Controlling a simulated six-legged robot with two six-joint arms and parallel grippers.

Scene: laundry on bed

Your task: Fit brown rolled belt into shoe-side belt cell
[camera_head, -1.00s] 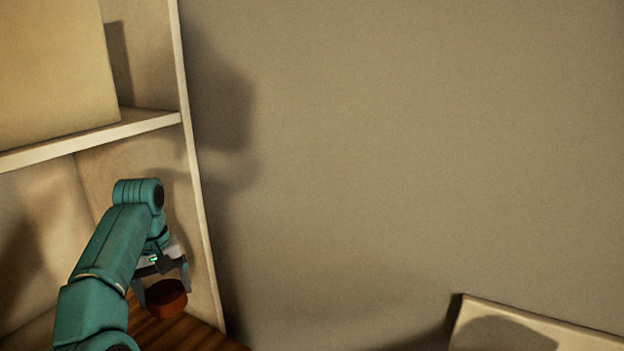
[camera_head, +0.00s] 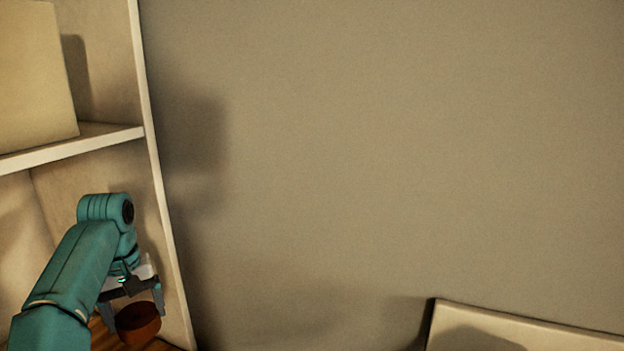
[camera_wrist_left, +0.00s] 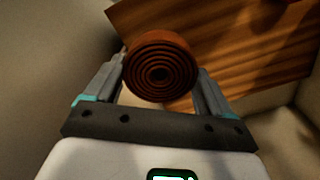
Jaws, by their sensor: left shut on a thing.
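The brown rolled belt (camera_head: 139,322) is a tight reddish-brown coil. My left gripper (camera_head: 132,310) is shut on it and holds it at the lower left of the head view, in front of the shelf unit's lower opening. In the left wrist view the belt (camera_wrist_left: 160,72) shows its spiral face between the two fingers of my left gripper (camera_wrist_left: 162,80). A brown wooden surface (camera_wrist_left: 235,40) lies beyond the belt. I cannot make out a belt cell or shoes in these frames. My right gripper is not in view.
A pale shelf unit stands at the left, with a shelf board (camera_head: 80,148) above my left arm and a side panel (camera_head: 160,180) close right of the gripper. A cream box (camera_head: 35,80) sits on that shelf. A pale panel (camera_head: 520,330) stands at lower right.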

